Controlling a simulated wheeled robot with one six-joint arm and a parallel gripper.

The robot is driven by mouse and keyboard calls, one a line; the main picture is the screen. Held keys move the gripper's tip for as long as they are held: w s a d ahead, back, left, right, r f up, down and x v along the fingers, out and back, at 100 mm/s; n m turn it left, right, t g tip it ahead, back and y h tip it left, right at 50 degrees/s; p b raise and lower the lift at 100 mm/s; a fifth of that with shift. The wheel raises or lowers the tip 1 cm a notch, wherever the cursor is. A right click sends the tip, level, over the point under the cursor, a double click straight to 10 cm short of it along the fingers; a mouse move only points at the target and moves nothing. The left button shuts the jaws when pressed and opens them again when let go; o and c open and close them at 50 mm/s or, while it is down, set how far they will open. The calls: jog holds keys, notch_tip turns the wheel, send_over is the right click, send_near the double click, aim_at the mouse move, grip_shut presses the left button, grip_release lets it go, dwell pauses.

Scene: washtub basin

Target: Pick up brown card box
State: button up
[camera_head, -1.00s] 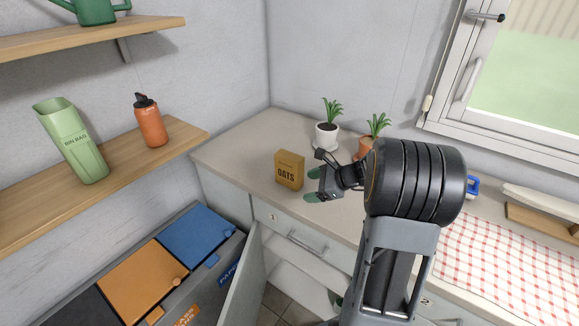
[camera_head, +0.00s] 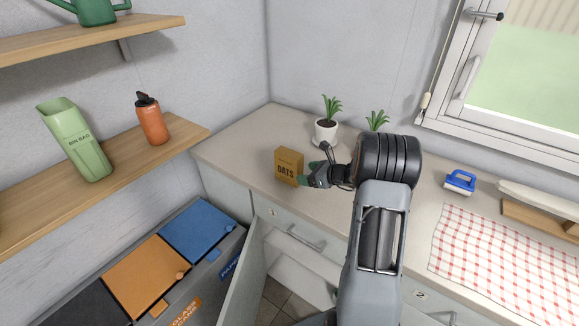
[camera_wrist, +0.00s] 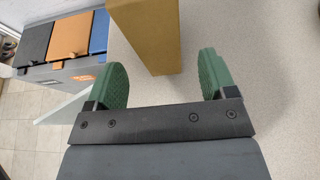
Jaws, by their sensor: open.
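The brown card box (camera_head: 288,167), printed "OATS", stands upright on the counter towards its left end. My gripper (camera_head: 302,178) is at the box's right side in the head view, and its near finger overlaps the box's lower right edge there. In the wrist view the box (camera_wrist: 158,30) reaches in from the top, with its near end between the two green fingers. The gripper (camera_wrist: 166,80) is open, and gaps show between the box and both fingers. The far part of the box is cut off by the top of the wrist view.
The counter (camera_head: 240,150) has a white potted plant (camera_head: 327,131) behind the gripper and another plant (camera_head: 377,120) partly hidden by my arm. A blue brush (camera_head: 460,181) and checked cloth (camera_head: 500,255) lie to the right. An open cabinet door (camera_head: 243,280) and bins (camera_head: 148,272) are below left.

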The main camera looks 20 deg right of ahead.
aim_at(301, 173)
jog(key=shift+p+x, duration=0.65)
jog(key=shift+x, duration=1.85)
jog(key=shift+s, duration=0.1)
jog(key=c, duration=1)
